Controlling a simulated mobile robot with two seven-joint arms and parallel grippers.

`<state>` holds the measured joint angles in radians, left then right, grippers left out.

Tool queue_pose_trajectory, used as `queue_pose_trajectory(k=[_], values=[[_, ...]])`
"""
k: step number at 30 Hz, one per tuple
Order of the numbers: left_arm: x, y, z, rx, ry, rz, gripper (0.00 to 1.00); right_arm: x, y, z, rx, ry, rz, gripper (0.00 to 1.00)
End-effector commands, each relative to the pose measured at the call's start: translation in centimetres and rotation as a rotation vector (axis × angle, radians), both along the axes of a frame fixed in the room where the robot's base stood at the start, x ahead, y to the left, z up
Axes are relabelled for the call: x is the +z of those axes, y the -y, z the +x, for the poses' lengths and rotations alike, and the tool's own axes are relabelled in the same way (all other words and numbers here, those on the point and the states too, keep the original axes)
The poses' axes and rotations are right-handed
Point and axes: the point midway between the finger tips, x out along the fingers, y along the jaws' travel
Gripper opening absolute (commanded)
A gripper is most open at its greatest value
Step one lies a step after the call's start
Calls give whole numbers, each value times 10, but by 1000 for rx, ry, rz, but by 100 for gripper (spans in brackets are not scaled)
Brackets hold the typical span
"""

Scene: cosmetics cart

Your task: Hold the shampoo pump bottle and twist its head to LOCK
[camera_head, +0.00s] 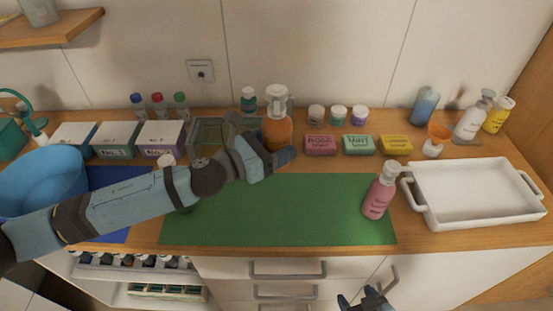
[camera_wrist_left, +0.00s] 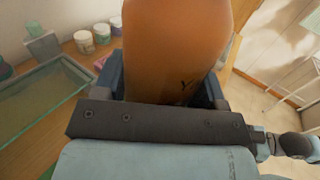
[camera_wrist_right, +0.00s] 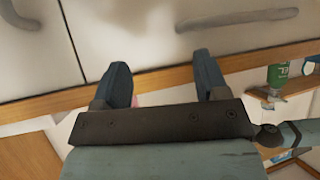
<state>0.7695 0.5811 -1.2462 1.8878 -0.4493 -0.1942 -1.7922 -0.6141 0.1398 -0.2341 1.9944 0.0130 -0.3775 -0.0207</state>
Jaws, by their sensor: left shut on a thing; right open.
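An orange pump bottle (camera_head: 277,130) with a pale head stands upright at the back of the counter. My left gripper (camera_head: 268,154) is shut around its body, and the orange body fills the middle of the left wrist view (camera_wrist_left: 175,45). Only part of its label shows there, too little to read. A pink pump bottle (camera_head: 379,192) with a white head stands on the right end of the green mat (camera_head: 280,208). My right gripper (camera_head: 368,299) is open and empty, low in front of the drawers; its two fingers show apart in the right wrist view (camera_wrist_right: 160,85).
A white tray (camera_head: 480,222) lies at the right. Soap boxes (camera_head: 320,145) and small jars (camera_head: 316,115) stand right of the orange bottle. A glass tray (camera_head: 207,131) is to its left, and a blue basin (camera_head: 40,185) at far left. The mat's middle is clear.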

Motion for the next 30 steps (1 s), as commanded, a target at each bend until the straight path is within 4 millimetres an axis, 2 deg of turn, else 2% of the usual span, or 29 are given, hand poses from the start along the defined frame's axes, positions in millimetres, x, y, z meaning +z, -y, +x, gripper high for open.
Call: queue_pose_trajectory(k=[5, 17, 23, 30], values=[[11, 0, 0, 0, 1, 0, 32, 0, 0, -1, 1, -2, 0, 67], [10, 0, 0, 0, 0, 0, 32, -2, -1, -1, 0, -2, 1, 67], [-3, 0, 0, 0, 0, 0, 32, -11, -1, 0, 0, -1, 1, 67], [-28, 0, 0, 0, -1, -1, 32, -28, -1, 0, 0, 0, 1, 67]])
